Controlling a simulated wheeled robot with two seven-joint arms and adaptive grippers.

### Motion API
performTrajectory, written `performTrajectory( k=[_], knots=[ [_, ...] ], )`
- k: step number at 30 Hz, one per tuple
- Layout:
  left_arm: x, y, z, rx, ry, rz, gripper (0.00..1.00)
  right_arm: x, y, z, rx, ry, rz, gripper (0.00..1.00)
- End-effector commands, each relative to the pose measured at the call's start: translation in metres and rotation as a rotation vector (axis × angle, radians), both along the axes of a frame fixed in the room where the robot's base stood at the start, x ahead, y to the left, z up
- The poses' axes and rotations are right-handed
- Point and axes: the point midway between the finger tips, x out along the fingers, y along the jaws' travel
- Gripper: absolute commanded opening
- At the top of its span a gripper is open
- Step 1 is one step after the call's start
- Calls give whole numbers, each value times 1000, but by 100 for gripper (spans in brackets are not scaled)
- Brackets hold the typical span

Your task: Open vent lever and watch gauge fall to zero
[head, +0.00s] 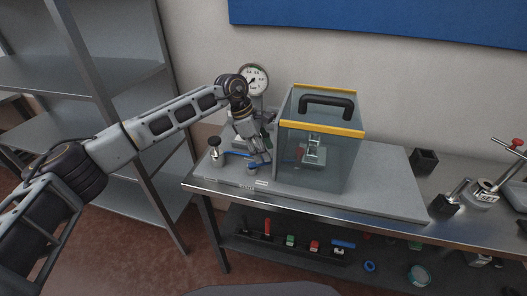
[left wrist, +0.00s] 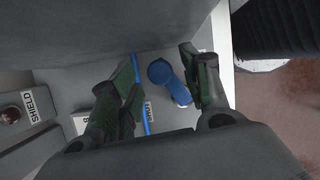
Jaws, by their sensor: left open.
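The blue vent lever (left wrist: 162,74) lies between my left gripper's fingers in the left wrist view, and its rounded end faces the camera. My left gripper (left wrist: 160,80) is open around it, with no clear sign of contact. In the head view, my left gripper (head: 259,161) reaches down in front of the gauge and beside the clear box, hiding part of the fittings there. The round white gauge (head: 258,79) stands behind my wrist; its dial faces me, but the reading is too small to tell. My right gripper is not in view.
A clear box (head: 316,160) with yellow edges and a black handle stands close right of my gripper. A black-topped knob (head: 215,144) stands to the left. A small dark block (head: 424,161) and a red-handled clamp (head: 517,143) are at the right. Grey shelves (head: 108,78) stand left.

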Motion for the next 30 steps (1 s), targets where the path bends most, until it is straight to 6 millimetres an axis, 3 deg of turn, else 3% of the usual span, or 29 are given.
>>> performTrajectory(
  k=[21, 30],
  knots=[
    [8, 36, 88, 0, -1, 2, 47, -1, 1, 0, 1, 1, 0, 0],
    [9, 42, 104, 0, -1, 0, 47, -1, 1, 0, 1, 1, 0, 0]
  ],
)
